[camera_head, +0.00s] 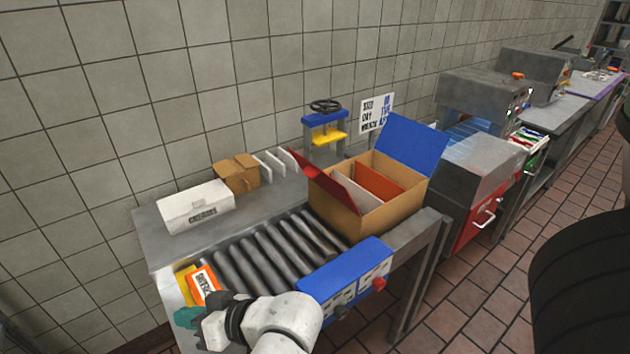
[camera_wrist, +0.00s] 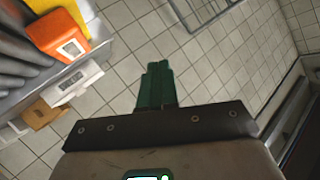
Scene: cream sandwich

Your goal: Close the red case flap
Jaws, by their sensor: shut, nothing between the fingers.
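An open cardboard case (camera_head: 392,214) stands on the far right part of the roller conveyor (camera_head: 262,262). Its red flap (camera_head: 322,178) is open and leans outward to the left. Its blue flap (camera_head: 412,148) stands open at the back right. An orange-red panel (camera_head: 379,187) shows inside the case. My gripper (camera_head: 187,317) is at the conveyor's near left end, well away from the case and touching no flap. In the wrist view its green fingers (camera_wrist: 157,84) are together with nothing between them. The case is not visible there.
An orange and white box (camera_head: 203,283) lies beside my gripper. A white carton (camera_head: 196,206) and a small brown box (camera_head: 237,174) stand behind the rollers. A blue control panel (camera_head: 345,270) borders the conveyor's front. A blue and yellow press (camera_head: 326,128) stands behind the case.

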